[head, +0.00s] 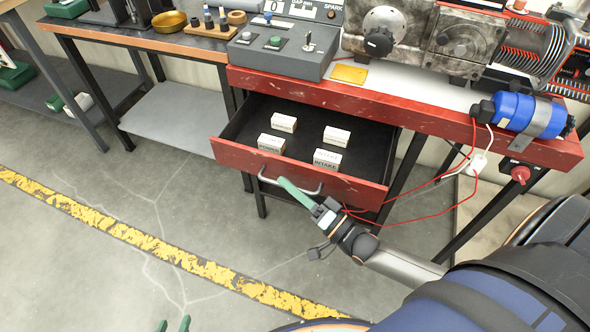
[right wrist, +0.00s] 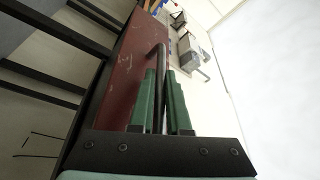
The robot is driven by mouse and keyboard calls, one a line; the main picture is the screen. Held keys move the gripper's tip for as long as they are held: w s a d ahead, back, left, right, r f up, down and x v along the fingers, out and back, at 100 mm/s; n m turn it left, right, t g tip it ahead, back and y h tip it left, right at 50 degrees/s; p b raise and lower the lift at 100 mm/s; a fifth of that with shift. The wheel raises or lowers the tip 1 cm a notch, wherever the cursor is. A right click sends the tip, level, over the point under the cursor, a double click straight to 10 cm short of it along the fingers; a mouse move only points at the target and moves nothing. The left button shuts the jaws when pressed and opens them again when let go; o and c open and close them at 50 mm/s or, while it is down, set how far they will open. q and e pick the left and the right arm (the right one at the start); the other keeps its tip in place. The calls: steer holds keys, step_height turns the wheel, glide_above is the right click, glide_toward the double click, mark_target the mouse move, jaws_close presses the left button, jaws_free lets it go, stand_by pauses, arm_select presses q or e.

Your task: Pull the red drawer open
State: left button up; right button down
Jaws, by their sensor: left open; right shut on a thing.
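The red drawer (head: 345,186) stands pulled out from under the red workbench, with its dark inside showing. It holds several small white boxes, such as one marked INTAKE (head: 327,160). Its bar handle (head: 314,191) runs along the front. My right gripper (head: 284,183) is shut on the handle in the head view. In the right wrist view the grey handle (right wrist: 160,60) passes between the green fingers of my right gripper (right wrist: 164,85), beside the red drawer front (right wrist: 128,70).
The red workbench (head: 440,118) carries an engine (head: 400,35), a grey control box (head: 275,55) and a blue cylinder (head: 520,113). Red wires (head: 420,197) hang right of the drawer. Floor with a yellow stripe (head: 130,233) is clear at left.

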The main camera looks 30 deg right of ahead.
steer(key=shift+s+a+p, duration=0.4)
steer(key=shift+s+a, duration=0.6)
steer(key=shift+a, duration=0.1)
steer(key=c, duration=1.2)
jaws_free()
steer(key=shift+o, duration=0.2)
steer(key=v, duration=1.2)
steer(key=shift+s+d, duration=0.15)
steer(key=shift+s, duration=0.05)
